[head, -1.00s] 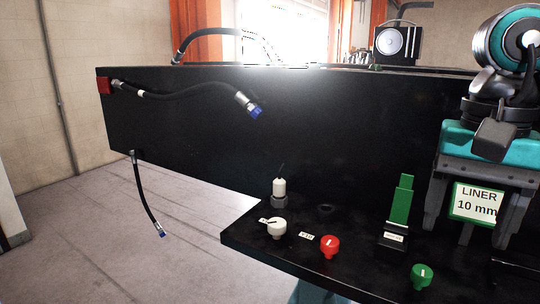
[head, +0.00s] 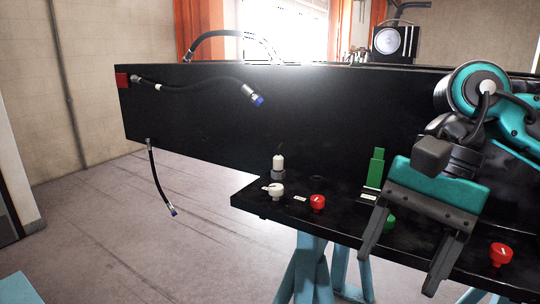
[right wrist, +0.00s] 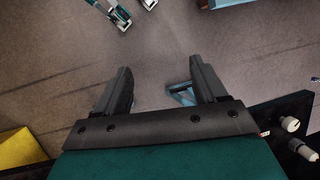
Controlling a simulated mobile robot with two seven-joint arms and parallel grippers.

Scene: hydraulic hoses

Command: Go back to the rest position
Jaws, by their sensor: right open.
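My right gripper (head: 402,272) is open and empty. It hangs in front of the black bench ledge (head: 245,196) at the right of the head view, covering part of it. In the right wrist view the two fingers (right wrist: 159,66) are spread over bare floor, with nothing between them. A black hose with a blue end (head: 215,87) hangs on the bench's front panel. A second hose (head: 154,178) dangles below the panel. My left gripper is not in view.
The ledge carries a white knob (head: 276,190), a red knob (head: 317,202), another red knob (head: 501,254) and a green block (head: 376,167). A green knob (head: 390,222) is partly behind my right gripper. Light blue legs (head: 308,270) stand below.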

